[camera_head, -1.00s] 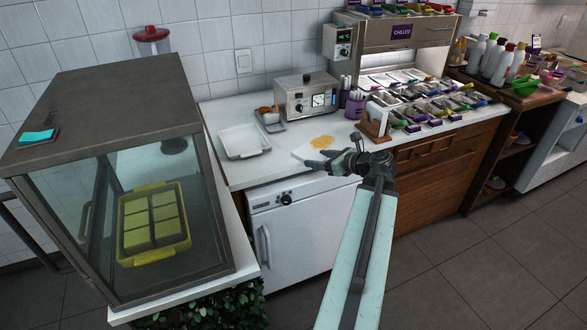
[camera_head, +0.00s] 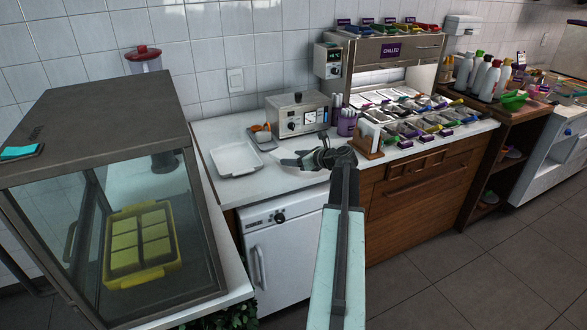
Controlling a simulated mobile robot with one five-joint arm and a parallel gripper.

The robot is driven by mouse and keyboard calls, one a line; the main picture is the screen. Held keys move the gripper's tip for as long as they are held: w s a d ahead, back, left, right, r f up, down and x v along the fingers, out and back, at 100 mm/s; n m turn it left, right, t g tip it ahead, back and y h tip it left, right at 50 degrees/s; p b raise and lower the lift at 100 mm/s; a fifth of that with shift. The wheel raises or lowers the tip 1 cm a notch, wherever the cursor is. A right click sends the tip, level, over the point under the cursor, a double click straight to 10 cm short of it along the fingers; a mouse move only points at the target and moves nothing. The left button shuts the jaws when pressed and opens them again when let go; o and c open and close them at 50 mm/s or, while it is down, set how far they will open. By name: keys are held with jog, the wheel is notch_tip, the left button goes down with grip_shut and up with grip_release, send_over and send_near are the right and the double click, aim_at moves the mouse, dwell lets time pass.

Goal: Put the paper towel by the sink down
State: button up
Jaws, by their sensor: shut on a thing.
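My gripper (camera_head: 290,161) is low over the white counter, in front of the steel box with dials. It is shut on the paper towel, which I can hardly tell apart from the white worktop around the fingers. The towel's outline and its contact with the counter are unclear. No sink can be made out near my gripper.
A white tray (camera_head: 236,159) lies left of my gripper, and the steel box (camera_head: 297,113) stands behind it. A wooden napkin holder (camera_head: 368,142) and the topping bins (camera_head: 425,118) are to the right. A glass case (camera_head: 110,190) fills the left.

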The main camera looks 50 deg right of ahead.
aim_at(294, 172)
notch_tip(294, 172, down, 4)
jog(key=b, duration=0.4)
jog(key=shift+s+r, duration=0.1)
jog(key=shift+r, duration=0.15)
jog(key=shift+f, duration=0.25)
jog(key=o, duration=1.3)
jog(key=shift+r, duration=0.1)
